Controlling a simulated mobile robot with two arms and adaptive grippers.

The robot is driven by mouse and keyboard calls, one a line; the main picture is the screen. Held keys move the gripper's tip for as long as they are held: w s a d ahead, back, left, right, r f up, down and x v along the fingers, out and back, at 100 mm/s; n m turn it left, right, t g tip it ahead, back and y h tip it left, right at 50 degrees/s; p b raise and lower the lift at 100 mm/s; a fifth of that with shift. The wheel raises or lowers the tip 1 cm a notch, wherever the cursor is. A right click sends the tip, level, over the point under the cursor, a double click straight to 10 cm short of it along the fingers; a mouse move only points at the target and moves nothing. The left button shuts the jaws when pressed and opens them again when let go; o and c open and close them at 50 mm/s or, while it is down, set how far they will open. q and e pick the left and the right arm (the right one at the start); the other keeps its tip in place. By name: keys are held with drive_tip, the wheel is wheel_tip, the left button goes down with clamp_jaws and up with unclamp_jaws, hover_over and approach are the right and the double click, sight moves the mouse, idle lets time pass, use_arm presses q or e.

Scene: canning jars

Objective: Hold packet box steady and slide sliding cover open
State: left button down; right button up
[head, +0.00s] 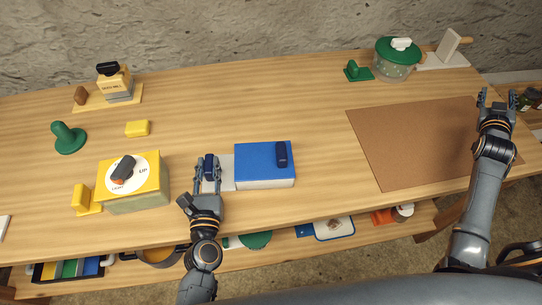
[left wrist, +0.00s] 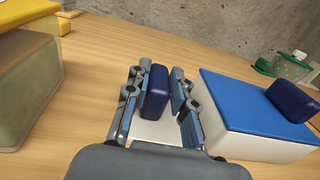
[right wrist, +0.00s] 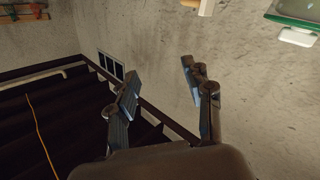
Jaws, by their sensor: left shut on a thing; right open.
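The packet box (head: 264,183) is a white box on the table. Its blue sliding cover (head: 258,156) lies over the top, with a dark blue knob (head: 282,154) near the right end. A pale plate extends left from the box and carries a second dark blue grip block (head: 209,167). My left gripper (head: 208,170) is shut on this block, which shows between its fingers in the left wrist view (left wrist: 156,92). The blue cover also shows in the left wrist view (left wrist: 245,105). My right gripper (head: 495,100) is open and empty, raised at the far right, away from the box.
A yellow-topped box with a dial (head: 135,185) stands left of my left gripper. A brown mat (head: 420,140) lies at the right. A green-lidded jar (head: 397,58) stands behind it. The table between the packet box and the mat is clear. A lower shelf holds several items.

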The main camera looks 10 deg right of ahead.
drive_tip(key=w+a+r+n+t+y, duration=0.4)
drive_tip(key=w+a+r+n+t, duration=0.3)
drive_tip(key=a+r, duration=0.4)
drive_tip(key=w+a+r+n+t+y, duration=0.35)
drive_tip(key=w+a+r+n, duration=0.35)
drive_tip(key=a+r+n, duration=0.3)
drive_tip(key=s+a+r+n+g+y, duration=0.1)
drive_tip(key=a+r+n+g+y, duration=0.3)
drive_tip(key=a+n+y, duration=0.65)
drive_tip(key=s+a+r+n+g+y, duration=0.1)
drive_tip(key=a+r+n+g+y, duration=0.35)
drive_tip(key=a+n, duration=0.75)
drive_tip(key=s+a+r+n+g+y, duration=0.2)
drive_tip(key=a+r+n+g+y, duration=0.15)
drive_tip(key=a+n+y, duration=0.8)
drive_tip(key=s+a+f+n+g+h, duration=0.35)
drive_tip(key=a+f+n+g, duration=0.2)
drive_tip(key=a+n, duration=0.2)
drive_tip(key=s+a+f+n+g+h, duration=0.2)
drive_tip(key=s+a+f+n+g, duration=0.4)
drive_tip(key=a, duration=0.3)
drive_tip(key=n+h, duration=1)
drive_tip(key=h, duration=0.7)
approach(282, 150)
drive_tip(key=shift+y, duration=0.25)
wheel_tip(282, 150, down, 11)
drive_tip(key=shift+d+r, duration=0.15)
drive_tip(key=shift+r, duration=0.05)
